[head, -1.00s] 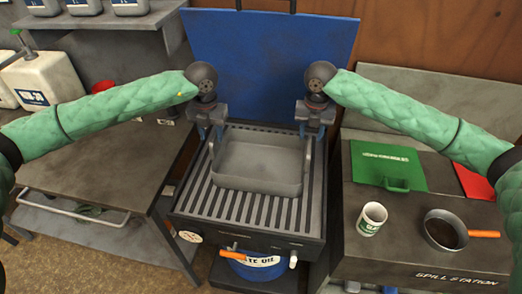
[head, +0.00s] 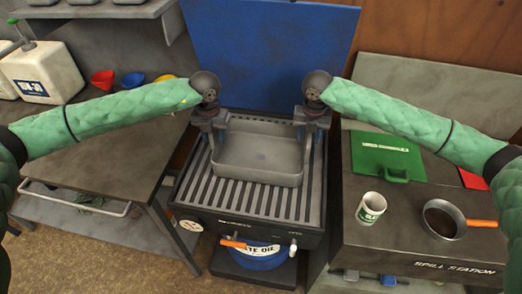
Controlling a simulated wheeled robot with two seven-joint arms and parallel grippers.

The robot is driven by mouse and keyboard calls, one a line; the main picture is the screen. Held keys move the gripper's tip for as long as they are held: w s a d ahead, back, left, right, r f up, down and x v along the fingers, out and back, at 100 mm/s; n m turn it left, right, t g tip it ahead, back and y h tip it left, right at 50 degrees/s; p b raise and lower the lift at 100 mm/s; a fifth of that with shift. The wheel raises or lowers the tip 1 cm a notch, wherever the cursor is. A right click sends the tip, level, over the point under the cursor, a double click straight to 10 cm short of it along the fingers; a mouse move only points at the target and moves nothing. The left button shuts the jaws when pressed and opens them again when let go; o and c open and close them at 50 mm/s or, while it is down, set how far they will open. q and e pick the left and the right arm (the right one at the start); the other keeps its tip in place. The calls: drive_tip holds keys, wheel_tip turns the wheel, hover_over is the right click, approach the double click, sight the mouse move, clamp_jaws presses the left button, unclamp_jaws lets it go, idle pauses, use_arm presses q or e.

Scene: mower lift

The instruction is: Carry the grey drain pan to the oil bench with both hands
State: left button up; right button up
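The grey drain pan (head: 258,168) is empty and level, and it appears to rest on the slatted top of a dark bench (head: 240,200) above a blue waste oil drum. My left gripper (head: 215,138) is at the pan's left handle, pointing down. My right gripper (head: 310,137) is at the right handle in the same pose. Both handles are mostly hidden by the grippers, so whether the fingers are closed on them is unclear.
A blue panel (head: 268,55) stands behind the bench. On the right, the spill station (head: 400,235) holds a green case (head: 385,157), a white cup (head: 370,209) and a small pan (head: 440,218). An orange-handled valve (head: 233,243) sticks out in front. A dark table (head: 110,165) is left.

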use_arm(q)
drive_tip(key=shift+w+f, duration=0.1)
drive_tip(key=shift+f, duration=0.65)
use_arm(e)
drive_tip(key=shift+w+f, duration=0.1)
drive_tip(key=shift+f, duration=0.7)
use_arm(q)
clamp_jaws()
use_arm(e)
clamp_jaws()
drive_tip(key=shift+r, duration=0.1)
